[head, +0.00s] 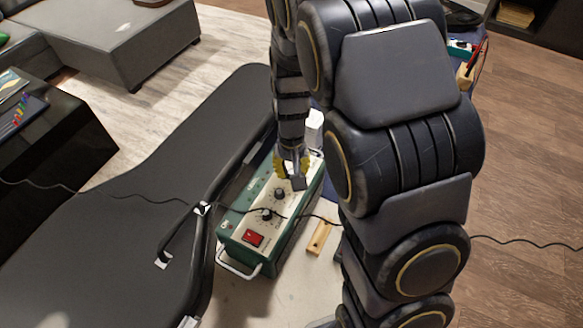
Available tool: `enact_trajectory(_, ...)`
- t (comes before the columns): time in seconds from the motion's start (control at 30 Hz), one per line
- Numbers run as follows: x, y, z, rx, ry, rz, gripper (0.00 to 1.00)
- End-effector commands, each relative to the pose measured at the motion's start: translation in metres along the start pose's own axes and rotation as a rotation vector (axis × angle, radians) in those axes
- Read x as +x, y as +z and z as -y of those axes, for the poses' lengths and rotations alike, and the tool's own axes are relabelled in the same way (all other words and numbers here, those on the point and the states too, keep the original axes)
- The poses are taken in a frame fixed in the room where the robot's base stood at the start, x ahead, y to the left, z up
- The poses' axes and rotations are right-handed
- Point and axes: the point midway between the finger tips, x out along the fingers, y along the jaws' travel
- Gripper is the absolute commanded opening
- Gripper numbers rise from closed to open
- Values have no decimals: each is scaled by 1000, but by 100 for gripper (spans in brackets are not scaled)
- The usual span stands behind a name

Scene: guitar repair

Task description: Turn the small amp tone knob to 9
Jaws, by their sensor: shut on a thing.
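The small amp (238,243) is a green box with a cream top panel, standing on a light surface right of a dark padded bench. Two black knobs show on the panel, one nearer (267,214) and one farther (280,193). A red switch (253,238) sits at the near end. My gripper (296,183) points down at the far part of the panel, beyond these knobs. It is shut on what appears to be another knob there, which the fingers hide. Labels and dial numbers are too small to read.
A black cable (232,207) crosses over the amp panel. The bench (130,215) with a dark rail lies close on the left. A small wooden block (319,237) lies right of the amp. A white object (315,125) stands behind my gripper. My arm covers much of the right.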

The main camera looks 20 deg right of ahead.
Motion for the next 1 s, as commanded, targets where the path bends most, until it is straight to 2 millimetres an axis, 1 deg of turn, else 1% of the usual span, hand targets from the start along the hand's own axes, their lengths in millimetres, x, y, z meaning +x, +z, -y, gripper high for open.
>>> enact_trajectory(0.2, 1, 0, 0, 134, 0, 1, 0)
enact_trajectory(0.4, 1, 0, 0, 206, 0, 2, 0)
enact_trajectory(0.97, 1, 0, 0, 236, 1, 2, 0)
enact_trajectory(1.0, 1, 0, 0, 236, 1, 2, 22)
